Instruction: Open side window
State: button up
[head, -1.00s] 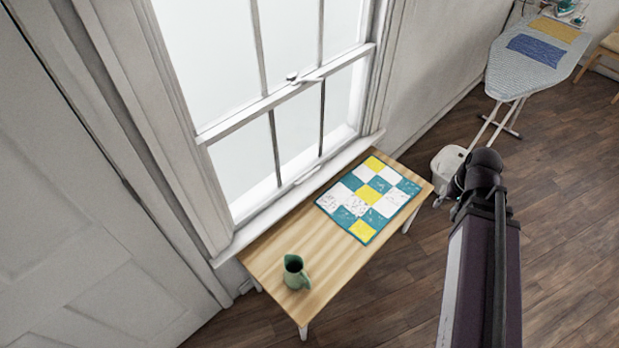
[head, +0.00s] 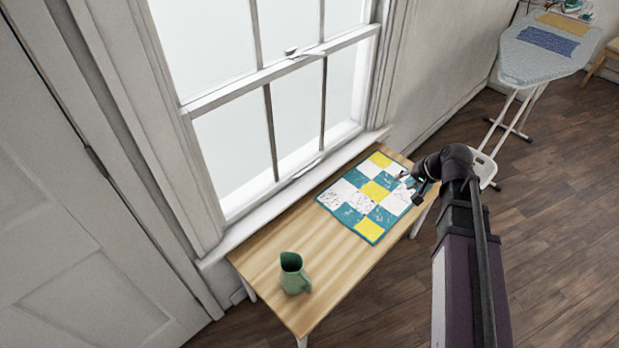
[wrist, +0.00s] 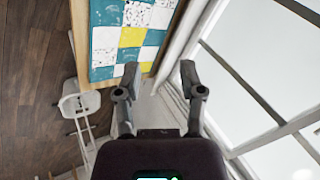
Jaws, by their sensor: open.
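The side window (head: 268,75) is a white sash window at the upper middle of the head view. Its lower sash (head: 300,115) looks down at the sill. A latch (head: 303,54) sits on the middle rail, and a small lift handle (head: 307,168) on the bottom rail. The window (wrist: 232,100) also fills the right of the wrist view. My gripper (head: 408,182) is over the right end of the table, right of the window and apart from it. In the wrist view my gripper (wrist: 159,70) is open, with nothing between its fingers.
A wooden table (head: 265,262) below the window holds a patchwork quilt piece (head: 372,196) and a green jug (head: 292,274). An ironing board (head: 545,62) stands at the upper right. A panelled door (head: 70,230) is at the left.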

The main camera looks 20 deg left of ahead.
aim_at(309, 168)
jog(key=w+a+f+m+t+y+b, duration=0.1)
jog(key=w+a+f+y+b, duration=0.3)
jog(key=a+f+b, duration=0.7)
jog(key=w+a+f+m+t+y+b, duration=0.2)
jog(key=w+a+f+b, duration=0.6)
jog(key=b, duration=1.5)
jog(key=a+f+m+y, duration=0.1)
jog(key=a+f+y, duration=0.1)
jog(key=a+f, duration=0.2)
jog(key=shift+w+a+f+y, duration=0.2)
jog(key=shift+a+f+y, duration=0.1)
jog(key=shift+a, duration=0.4)
jog(key=shift+a, duration=0.1)
jog(key=b+x, duration=0.3)
jog(key=x, duration=1)
jog(key=shift+w+a+r, duration=0.1)
jog(key=shift+w+a, duration=0.15)
jog(key=shift+w, duration=0.05)
grip_shut()
